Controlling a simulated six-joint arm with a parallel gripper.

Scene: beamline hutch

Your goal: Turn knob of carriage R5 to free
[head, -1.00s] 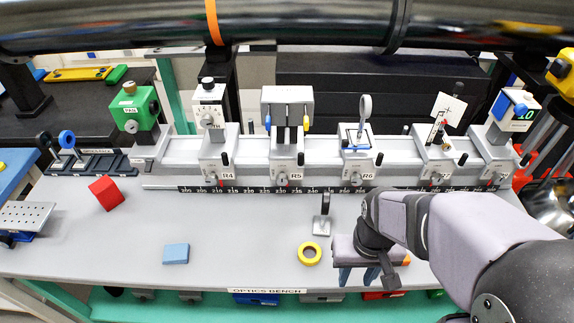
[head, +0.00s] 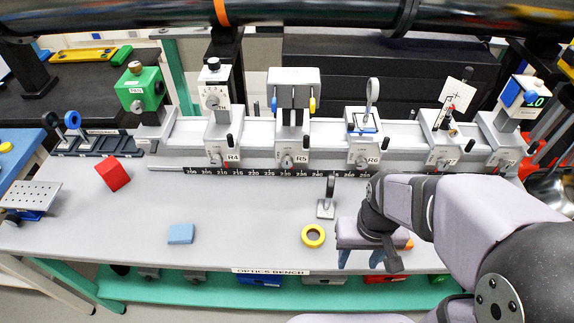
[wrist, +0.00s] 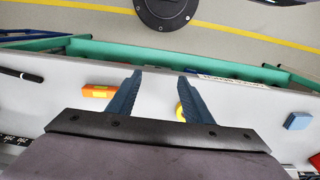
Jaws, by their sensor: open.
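Carriage R5 (head: 291,136) sits on the long rail at the back of the bench, between carriages R4 and R6. It carries a grey block with a blue and a yellow side piece. Its small grey knob (head: 287,161) is on the front face, left of the R5 label; its exact setting is too small to read. My gripper (head: 360,259) is open and empty over the front of the bench, right of and in front of R5, well apart from it. In the wrist view my gripper (wrist: 161,74) shows two spread fingers; R5 is not in that view.
Carriages R4 (head: 223,135) and R6 (head: 362,140) flank R5 closely. A yellow ring (head: 304,237), an upright plate on a small base (head: 325,209), a blue block (head: 181,234) and a red cube (head: 113,174) stand on the bench. An orange block (wrist: 99,91) lies near my fingers.

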